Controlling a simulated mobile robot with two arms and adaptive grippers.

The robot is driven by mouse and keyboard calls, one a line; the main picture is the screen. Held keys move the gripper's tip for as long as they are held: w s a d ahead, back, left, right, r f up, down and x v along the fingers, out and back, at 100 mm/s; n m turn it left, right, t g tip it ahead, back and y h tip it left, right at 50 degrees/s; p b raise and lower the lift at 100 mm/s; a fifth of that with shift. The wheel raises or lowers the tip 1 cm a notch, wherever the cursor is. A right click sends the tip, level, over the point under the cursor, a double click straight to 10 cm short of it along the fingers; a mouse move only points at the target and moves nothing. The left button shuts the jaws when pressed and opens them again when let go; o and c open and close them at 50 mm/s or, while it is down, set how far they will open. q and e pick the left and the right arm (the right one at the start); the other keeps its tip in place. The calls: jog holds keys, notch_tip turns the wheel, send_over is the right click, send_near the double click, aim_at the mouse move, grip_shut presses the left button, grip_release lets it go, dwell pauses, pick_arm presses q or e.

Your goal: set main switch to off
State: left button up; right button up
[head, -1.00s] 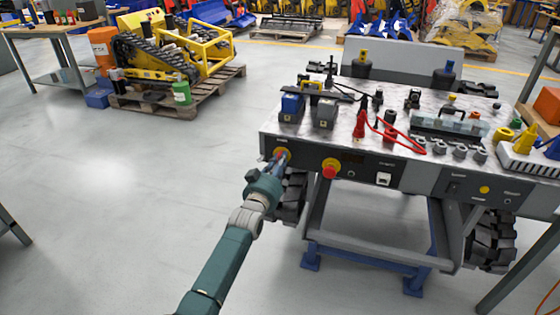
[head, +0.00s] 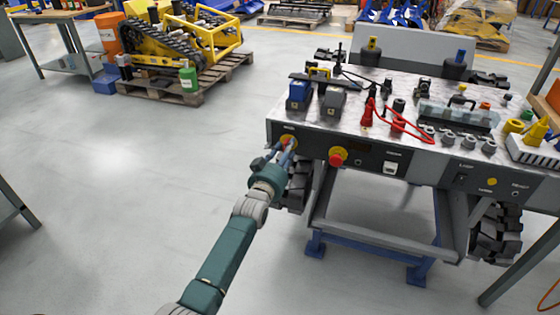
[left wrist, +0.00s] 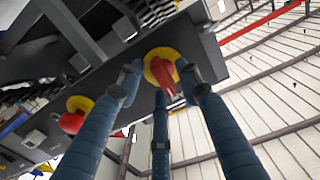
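The main switch is a red handle on a yellow disc (head: 289,140) at the left end of the carrier's dark front panel. In the left wrist view the red handle (left wrist: 165,72) lies between my blue-grey fingers. My left gripper (head: 275,157) is right in front of the switch and partly covers it. Its fingers look spread on both sides of the handle, with a gap visible on the left; whether the right finger touches cannot be told. My right gripper is in neither view.
A red mushroom button on yellow (head: 337,156) sits right of the switch and also shows in the left wrist view (left wrist: 74,116). A blue box (head: 299,96) and other parts stand on the carrier's top (head: 350,117).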

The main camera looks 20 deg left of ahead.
pick_arm(q)
jog(key=s, duration=1.1)
jog(key=shift+a, duration=0.2)
jog(key=shift+s, duration=0.1)
